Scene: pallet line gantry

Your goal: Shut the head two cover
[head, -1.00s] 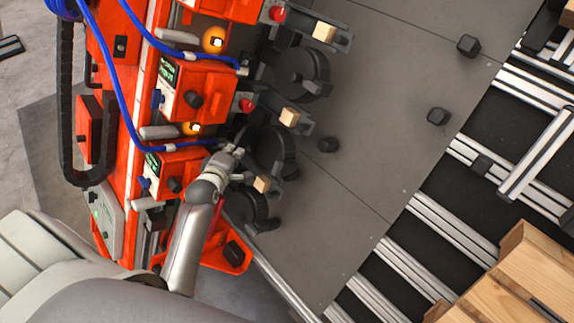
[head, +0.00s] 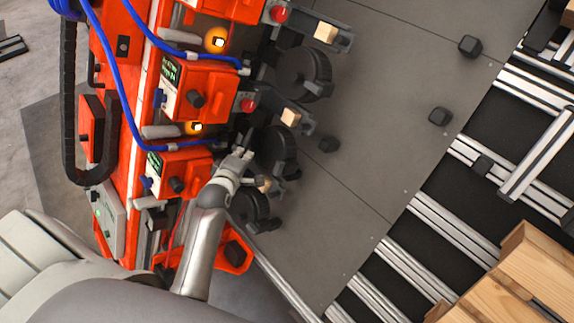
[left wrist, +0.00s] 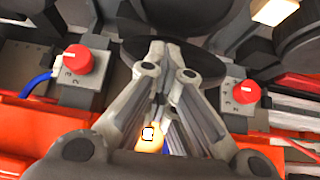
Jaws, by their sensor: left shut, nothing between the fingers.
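My left gripper (head: 246,154) is shut and empty. In the head view it is at the right side of the orange head units, close to a dark round wheel (head: 278,150); contact cannot be told. In the left wrist view the closed fingers (left wrist: 171,46) lie in front of a dark disc (left wrist: 190,62), between two red knobs, one left (left wrist: 78,60) and one right (left wrist: 241,92). An orange head unit (head: 178,170) with a small display sits left of the gripper. I cannot tell which part is the head two cover. My right gripper is not in view.
Blue hoses (head: 110,80) run along the orange frame. Another dark wheel (head: 303,74) and a tan block (head: 291,117) stick out above. The grey plate (head: 370,130) to the right is mostly clear, with small dark knobs. Wooden pallet boards (head: 530,270) lie lower right.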

